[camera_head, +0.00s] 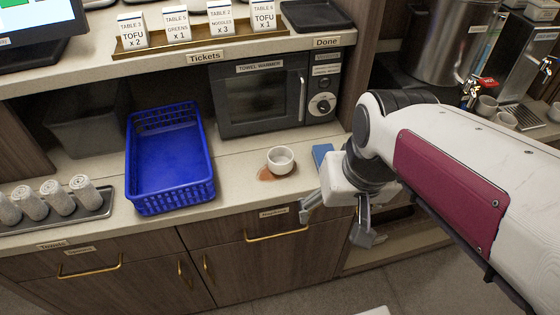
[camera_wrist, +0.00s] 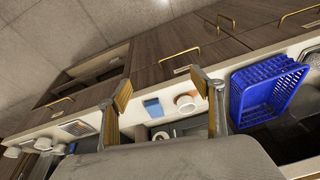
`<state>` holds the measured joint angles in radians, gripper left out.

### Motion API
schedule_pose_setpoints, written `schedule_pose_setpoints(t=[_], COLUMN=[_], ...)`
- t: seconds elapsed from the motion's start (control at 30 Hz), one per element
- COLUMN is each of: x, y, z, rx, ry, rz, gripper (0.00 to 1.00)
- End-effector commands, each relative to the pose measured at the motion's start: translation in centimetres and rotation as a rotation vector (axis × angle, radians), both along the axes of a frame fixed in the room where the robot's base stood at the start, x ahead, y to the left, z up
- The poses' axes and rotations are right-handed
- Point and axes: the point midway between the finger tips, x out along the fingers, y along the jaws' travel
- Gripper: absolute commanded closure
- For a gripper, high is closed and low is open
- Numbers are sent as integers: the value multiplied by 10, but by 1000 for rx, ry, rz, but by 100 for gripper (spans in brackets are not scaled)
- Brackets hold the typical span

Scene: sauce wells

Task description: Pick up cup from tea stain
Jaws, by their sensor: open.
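A small white cup (camera_head: 281,159) stands upright on the counter in the head view, in front of the towel warmer. A brown tea stain (camera_head: 268,174) shows on the counter around its base. My gripper (camera_head: 335,225) is open and empty, in front of the counter edge, to the right of the cup and apart from it. In the wrist view the cup (camera_wrist: 186,103) appears between the two spread fingers of my gripper (camera_wrist: 160,95), close to the right finger in the picture. A blue folded cloth or pad (camera_head: 322,154) lies to the right of the cup; it also shows in the wrist view (camera_wrist: 153,107).
An empty blue basket (camera_head: 168,203) stands left of the cup. The towel warmer (camera_head: 240,100) is behind it, under a shelf with order tickets (camera_head: 178,28). A tray (camera_head: 98,212) of rolled towels is at far left. Brass drawer handles (camera_head: 277,235) stick out below the counter.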

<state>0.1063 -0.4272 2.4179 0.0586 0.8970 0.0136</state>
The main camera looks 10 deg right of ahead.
Motion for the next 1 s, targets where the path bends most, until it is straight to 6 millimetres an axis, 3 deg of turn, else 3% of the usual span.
schedule_pose_setpoints(t=[0.57,1.0], x=[69,134], y=[-2,-6], z=[-38,-77], rx=[204,393], ry=[155,265], rz=[-372,-813], gripper=[34,34])
